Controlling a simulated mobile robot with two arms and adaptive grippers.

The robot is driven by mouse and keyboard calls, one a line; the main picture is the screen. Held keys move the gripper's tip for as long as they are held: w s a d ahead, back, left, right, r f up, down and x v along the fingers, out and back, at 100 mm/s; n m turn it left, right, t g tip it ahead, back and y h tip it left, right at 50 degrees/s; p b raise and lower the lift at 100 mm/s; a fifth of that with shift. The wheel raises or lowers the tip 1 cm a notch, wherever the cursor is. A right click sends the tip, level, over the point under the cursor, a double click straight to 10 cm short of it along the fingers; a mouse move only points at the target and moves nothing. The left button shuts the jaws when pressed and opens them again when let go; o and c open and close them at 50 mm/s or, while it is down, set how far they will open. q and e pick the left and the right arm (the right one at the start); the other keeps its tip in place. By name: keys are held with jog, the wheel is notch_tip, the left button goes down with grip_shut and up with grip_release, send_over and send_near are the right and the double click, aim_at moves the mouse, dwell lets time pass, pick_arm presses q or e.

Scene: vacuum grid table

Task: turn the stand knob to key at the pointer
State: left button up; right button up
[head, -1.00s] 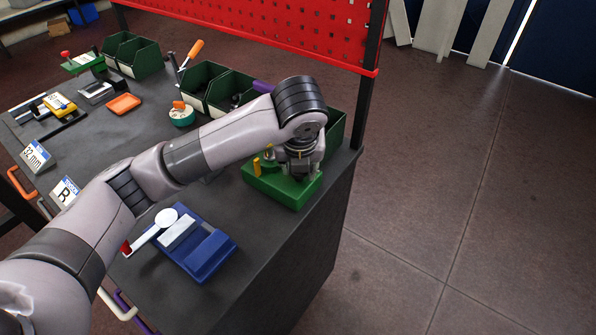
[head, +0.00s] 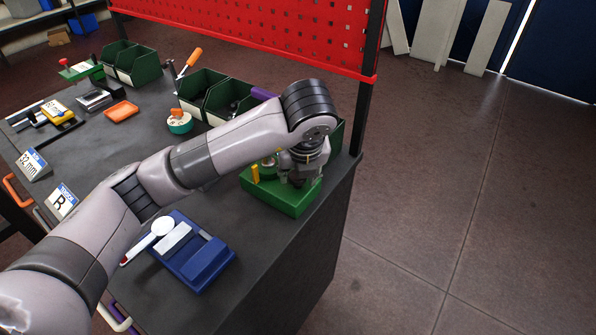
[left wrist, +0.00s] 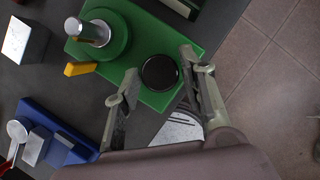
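The green stand (head: 290,203) sits at the near right corner of the grey table. In the left wrist view, its block (left wrist: 187,30) carries a black round knob (left wrist: 159,72), a round green part with a metal cylinder (left wrist: 97,33), and a yellow pointer-like piece (left wrist: 80,69). The yellow piece also shows in the head view (head: 256,174). My left gripper (left wrist: 158,64) is open above the stand, one finger on each side of the black knob; I cannot tell whether they touch it. In the head view the left gripper (head: 300,178) hides much of the stand's top. A key marking cannot be made out. My right gripper is not in view.
A blue fixture (head: 207,264) with a white round-headed piece (head: 164,225) lies nearer me. Green bins (head: 203,87) and a red pegboard (head: 270,32) line the back. Open floor lies right of the table.

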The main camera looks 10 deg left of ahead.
pick_arm(q)
jog(key=shift+o, duration=1.3)
jog(key=shift+s+d+r, duration=0.1)
jog(key=shift+s+r, duration=0.05)
jog(key=shift+r, duration=0.5)
jog(key=v, duration=1)
jog(key=shift+s+r, duration=0.2)
jog(key=shift+s, duration=0.1)
